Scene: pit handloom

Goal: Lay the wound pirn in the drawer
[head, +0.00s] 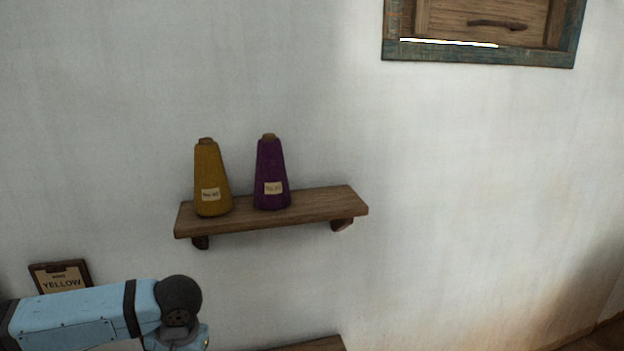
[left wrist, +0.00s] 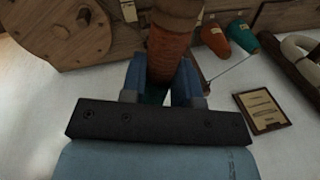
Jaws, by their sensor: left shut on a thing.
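My left gripper (left wrist: 160,85) shows in the left wrist view, its two blue fingers shut on an orange-red wound pirn (left wrist: 166,55). The pirn's wooden end points toward the top of that view, and its lower part is partly hidden between the fingers. In the head view my left arm comes in at the lower left, and its gripper is below the frame edge. My right gripper is in neither view. I cannot make out a drawer for certain in either view.
A wall shelf (head: 325,203) bears a yellow cone (head: 209,180) and a purple cone (head: 271,175). A "YELLOW" sign (head: 62,284) hangs lower left. Beyond the pirn are a wooden wheel (left wrist: 65,35), an orange cone (left wrist: 215,40), a teal cone (left wrist: 243,37) and a framed card (left wrist: 262,110).

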